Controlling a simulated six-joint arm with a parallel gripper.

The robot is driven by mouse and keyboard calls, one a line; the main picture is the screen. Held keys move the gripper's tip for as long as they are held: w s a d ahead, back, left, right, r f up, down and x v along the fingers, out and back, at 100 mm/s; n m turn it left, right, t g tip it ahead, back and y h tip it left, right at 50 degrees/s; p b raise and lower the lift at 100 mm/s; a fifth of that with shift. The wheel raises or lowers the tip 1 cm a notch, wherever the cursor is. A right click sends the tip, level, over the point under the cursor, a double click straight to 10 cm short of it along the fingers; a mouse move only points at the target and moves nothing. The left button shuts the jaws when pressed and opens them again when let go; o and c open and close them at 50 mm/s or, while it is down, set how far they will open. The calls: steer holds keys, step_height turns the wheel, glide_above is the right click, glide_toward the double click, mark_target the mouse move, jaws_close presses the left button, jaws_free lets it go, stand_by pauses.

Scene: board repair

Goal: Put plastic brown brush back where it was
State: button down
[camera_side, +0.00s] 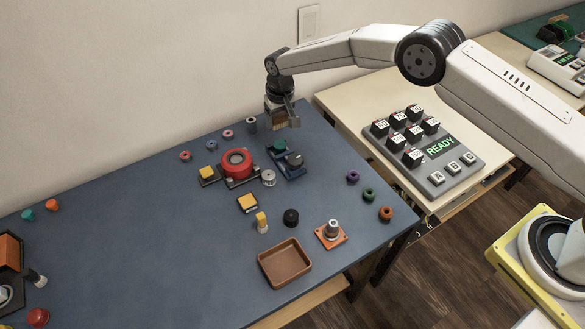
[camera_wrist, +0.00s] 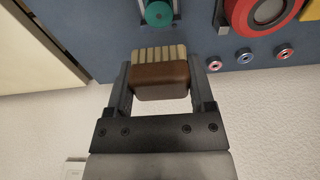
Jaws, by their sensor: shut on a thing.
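The brown brush (camera_wrist: 158,82) has a brown plastic body and a row of pale bristles. My gripper (camera_wrist: 160,90) is shut on the brush body, with one finger on each side and the bristles pointing away from the palm. In the side view, my gripper (camera_side: 281,117) is at the back right edge of the blue table, and the brush (camera_side: 279,116) shows small and partly hidden between the fingers. Whether the bristles touch the table cannot be told.
Near the gripper are a blue-black fixture with a green knob (camera_side: 281,146), a large red button (camera_side: 237,163) and several small rings. A brown tray (camera_side: 285,263) stands at the front. The keypad panel (camera_side: 423,150) is on the right table. The blue table's left-middle (camera_side: 120,220) is clear.

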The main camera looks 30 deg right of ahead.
steer(key=s+d, duration=0.2)
steer(key=s, duration=1.5)
steer(key=s+d+r, duration=0.1)
steer(key=s+d, duration=0.1)
steer(key=s, duration=1.4)
steer(key=shift+s+d+r, duration=0.2)
steer(key=shift+s+d, duration=0.15)
steer(key=shift+d, duration=0.05)
steer(key=shift+w, duration=0.15)
glide_above(321, 201)
steer(key=s, duration=0.2)
step_height(321, 201, down, 8)
steer(key=shift+w+d+f, duration=0.15)
steer(key=shift+f, duration=0.1)
steer(key=shift+w+f, duration=0.45)
steer(key=shift+w+a+f, duration=0.2)
steer(key=shift+w+f, duration=0.05)
steer(key=shift+f, duration=1.6)
